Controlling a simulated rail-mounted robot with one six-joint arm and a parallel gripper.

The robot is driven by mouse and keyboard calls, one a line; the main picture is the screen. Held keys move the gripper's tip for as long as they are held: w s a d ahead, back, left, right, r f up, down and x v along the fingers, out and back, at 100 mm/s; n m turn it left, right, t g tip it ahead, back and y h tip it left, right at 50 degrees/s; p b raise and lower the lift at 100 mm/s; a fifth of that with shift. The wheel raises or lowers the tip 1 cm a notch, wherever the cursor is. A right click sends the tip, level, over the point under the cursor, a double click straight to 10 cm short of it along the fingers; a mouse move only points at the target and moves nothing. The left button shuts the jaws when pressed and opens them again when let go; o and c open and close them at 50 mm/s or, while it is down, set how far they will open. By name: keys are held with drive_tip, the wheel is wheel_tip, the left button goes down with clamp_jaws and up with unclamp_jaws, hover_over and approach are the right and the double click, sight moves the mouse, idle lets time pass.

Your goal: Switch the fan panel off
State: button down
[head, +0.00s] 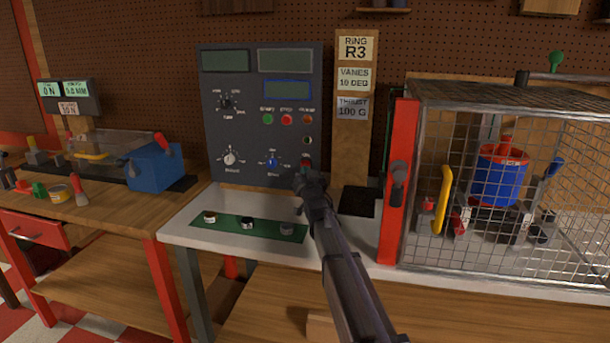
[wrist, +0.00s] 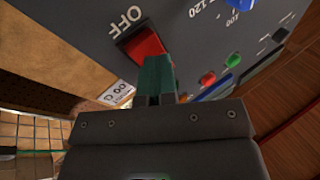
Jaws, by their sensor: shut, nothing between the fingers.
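The fan panel (head: 262,130) is a dark grey upright box at the back of the white bench, with screens, knobs and coloured buttons. In the wrist view the panel face (wrist: 185,45) fills the top, with a red switch (wrist: 142,47) beside the word OFF. In the head view the red switch (head: 306,162) shows just above my gripper (head: 308,180). In the wrist view my gripper (wrist: 158,62) is shut and empty, its greenish fingertips at the lower edge of the red switch. I cannot tell whether they touch it. The screens look dark.
A wire cage (head: 500,180) with a red post (head: 398,190) and a blue rotor duct (head: 498,180) stands at right. A green mat (head: 265,230) with small round parts lies in front of the panel. A wooden sign post (head: 352,150) stands right of the panel.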

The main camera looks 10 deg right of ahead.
drive_tip(key=shift+w+d, duration=0.1)
drive_tip(key=shift+w, duration=0.25)
idle(0.6)
drive_tip(key=shift+s+r, duration=0.1)
drive_tip(key=shift+r, duration=0.05)
drive_tip(key=shift+s+a, duration=0.35)
drive_tip(key=shift+s, duration=0.3)
drive_tip(key=shift+r, duration=0.1)
drive_tip(key=s+p, duration=0.1)
drive_tip(key=s+a+r, duration=0.1)
drive_tip(key=s, duration=0.1)
drive_tip(key=s+a+r+p, duration=0.1)
drive_tip(key=shift+s+p, duration=0.15)
drive_tip(key=shift+p, duration=0.15)
